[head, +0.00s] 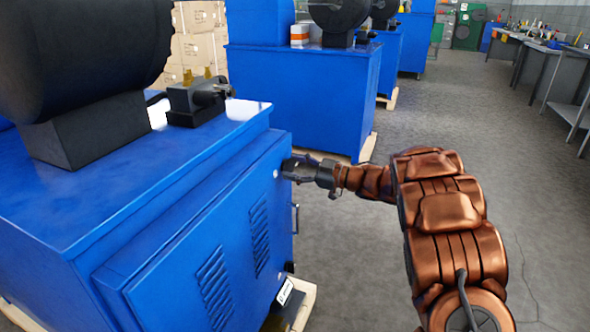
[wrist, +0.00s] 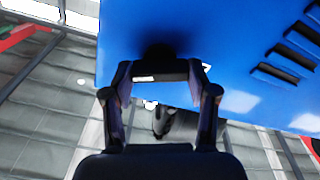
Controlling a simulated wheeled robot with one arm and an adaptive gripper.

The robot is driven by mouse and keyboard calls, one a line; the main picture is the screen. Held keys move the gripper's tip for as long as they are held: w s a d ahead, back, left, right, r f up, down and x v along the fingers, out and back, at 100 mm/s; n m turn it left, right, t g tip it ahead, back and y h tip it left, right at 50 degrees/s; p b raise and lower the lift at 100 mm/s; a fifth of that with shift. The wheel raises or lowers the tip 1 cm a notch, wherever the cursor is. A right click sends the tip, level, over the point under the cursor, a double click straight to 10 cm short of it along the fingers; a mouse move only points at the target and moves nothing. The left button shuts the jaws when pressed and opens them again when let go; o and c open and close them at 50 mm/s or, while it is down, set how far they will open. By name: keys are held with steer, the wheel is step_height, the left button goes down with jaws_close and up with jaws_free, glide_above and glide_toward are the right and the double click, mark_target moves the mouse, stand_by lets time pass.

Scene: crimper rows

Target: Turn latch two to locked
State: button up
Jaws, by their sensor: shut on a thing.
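My gripper (head: 297,169) is at the upper corner of the blue cabinet's door (head: 215,250), at its right edge in the head view. In the wrist view the fingers of my gripper (wrist: 160,74) are closed around a dark latch knob (wrist: 158,53) on the blue panel. The fingers and the shadow hide most of the knob, so I cannot tell which way it is turned. A small white mark (wrist: 207,67) shows partly beside the right finger. Which number the latch has is not readable.
A black machine (head: 85,70) and a small dark vise-like part (head: 198,101) stand on the cabinet. Another blue cabinet (head: 300,95) stands behind. Grey floor (head: 440,110) is open to the right, with workbenches (head: 550,62) beyond. A small label (head: 285,292) is low by the door.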

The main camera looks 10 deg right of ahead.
steer(key=shift+s+a+f+n+b, duration=0.1)
steer(key=shift+n+b, duration=2.3)
steer(key=shift+n, duration=1)
steer(key=shift+f+n+b, duration=0.1)
steer(key=shift+n+b, duration=2.3)
steer(key=shift+n, duration=1)
steer(key=o, duration=1.2)
steer(key=shift+c, duration=0.2)
steer(key=v, duration=1.2)
